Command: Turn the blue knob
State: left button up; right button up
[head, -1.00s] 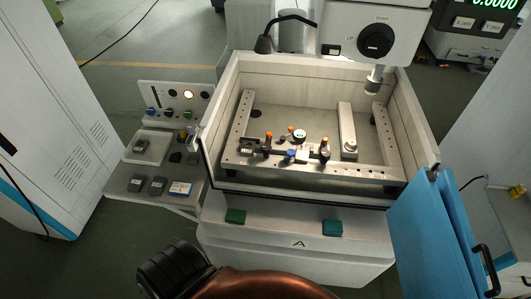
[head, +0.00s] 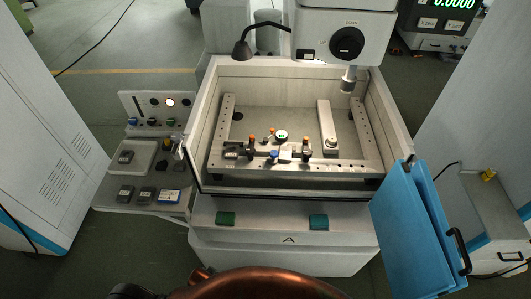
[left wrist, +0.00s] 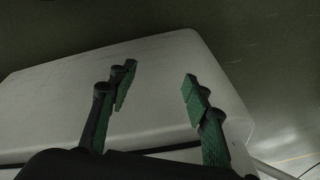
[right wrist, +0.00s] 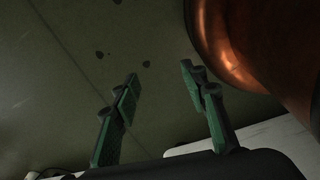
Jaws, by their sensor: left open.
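A small blue knob (head: 274,155) sits at the front of the fixture in the machine's open tank, among orange-topped parts. Another small blue control (head: 133,121) is at the left end of the side panel; which of the two is the knob meant, I cannot tell. Neither shows in the wrist views. My left gripper (left wrist: 160,90) is open and empty, with a pale surface behind it. My right gripper (right wrist: 160,77) has its fingers apart with nothing between them, over dark floor. Neither gripper shows clearly in the head view.
The tank wall (head: 192,160) surrounds the fixture. A blue door (head: 405,225) hangs open at the front right. The side panel (head: 150,103) and shelf stand left of the tank. Green pads (head: 226,218) lie on the front ledge. A lamp (head: 241,50) leans at the back.

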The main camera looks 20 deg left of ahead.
pick_arm(q)
jog(key=w+a+r+m+t+y+p, duration=0.1)
jog(key=w+r, duration=0.3)
jog(key=r, duration=0.6)
jog(key=w+a+r+m+t+y+p, duration=0.15)
jog(key=w+r, duration=0.25)
jog(key=r, duration=0.5)
jog(key=w+a+r+m+t+y, duration=0.1)
jog(key=w+r+m+t+y, duration=0.15)
jog(key=w+r+m, duration=0.65)
jog(key=m+t+h+p, duration=0.1)
jog(key=m+t+h, duration=0.3)
jog(key=m+t, duration=1.15)
send_near(273, 157)
jog(key=w+r+m+g, duration=0.1)
jog(key=r+m+g, duration=0.1)
jog(key=w+r+m+g, duration=0.2)
jog(key=m+g, duration=0.1)
jog(key=shift+w+r+g, duration=0.15)
jog(key=shift+r+g, duration=0.05)
jog(key=shift+g, duration=0.05)
jog(key=w, duration=0.6)
jog(key=shift+a, duration=0.3)
jog(key=shift+w+a, duration=0.1)
jog(key=shift+w, duration=0.6)
pick_arm(e)
jog(key=r, duration=0.2)
jog(key=w+r, duration=0.1)
jog(key=r, duration=0.1)
jog(key=shift+w+r, duration=0.1)
